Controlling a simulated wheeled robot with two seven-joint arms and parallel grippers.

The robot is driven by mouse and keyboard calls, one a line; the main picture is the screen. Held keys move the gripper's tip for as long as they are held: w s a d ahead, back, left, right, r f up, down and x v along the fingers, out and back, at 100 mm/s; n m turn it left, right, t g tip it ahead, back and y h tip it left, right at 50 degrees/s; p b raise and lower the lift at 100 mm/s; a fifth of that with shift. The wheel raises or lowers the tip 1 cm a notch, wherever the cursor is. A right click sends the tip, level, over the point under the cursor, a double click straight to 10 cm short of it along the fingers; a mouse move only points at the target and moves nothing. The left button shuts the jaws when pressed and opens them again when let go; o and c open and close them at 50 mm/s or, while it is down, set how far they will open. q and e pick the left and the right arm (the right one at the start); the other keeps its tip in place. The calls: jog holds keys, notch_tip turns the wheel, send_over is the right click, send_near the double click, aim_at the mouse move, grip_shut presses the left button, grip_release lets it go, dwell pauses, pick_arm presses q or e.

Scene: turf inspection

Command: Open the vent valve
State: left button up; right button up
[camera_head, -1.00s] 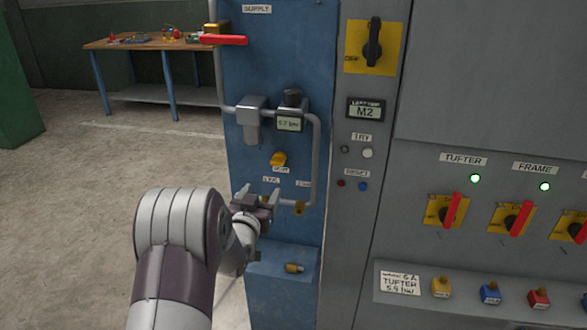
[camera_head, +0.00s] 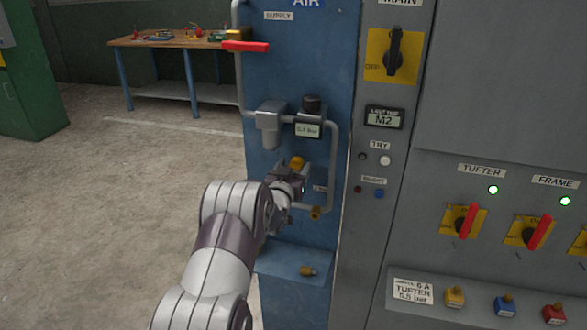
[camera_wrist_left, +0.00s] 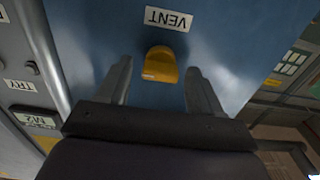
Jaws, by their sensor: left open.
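The vent valve has a yellow handle (camera_wrist_left: 161,65) on the blue air panel (camera_head: 285,85). In the left wrist view it lies between and just beyond the fingertips, below an upside-down VENT label (camera_wrist_left: 169,18). In the head view the yellow handle (camera_head: 297,162) shows just above my left gripper (camera_head: 298,180). My left gripper is open and empty, its two fingers on either side of the handle with gaps in the wrist view. I cannot tell whether they touch it. My right gripper is not in view.
A red supply lever (camera_head: 245,46) stands out above. A grey pipe (camera_head: 332,165) and a gauge (camera_head: 308,129) are close by. A small yellow-brass fitting (camera_head: 308,271) sits on a ledge below. A grey cabinet with red switches (camera_head: 467,221) stands to the right.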

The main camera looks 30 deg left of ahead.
pick_arm(q)
jog(key=c, duration=1.1)
jog(key=shift+o, duration=0.2)
jog(key=m+b, duration=0.5)
jog(key=b, duration=0.1)
jog(key=m+b, duration=0.5)
jog(key=b, duration=0.2)
jog(key=m+b, duration=0.5)
jog(key=b, duration=0.2)
jog(key=shift+d+f, duration=0.25)
jog(key=shift+f, duration=0.1)
jog(key=shift+r+m+b, duration=0.15)
jog(key=shift+m+b, duration=1.3)
jog(key=shift+m, duration=0.05)
jog(key=o, duration=1.1)
jog(key=shift+c, duration=0.2)
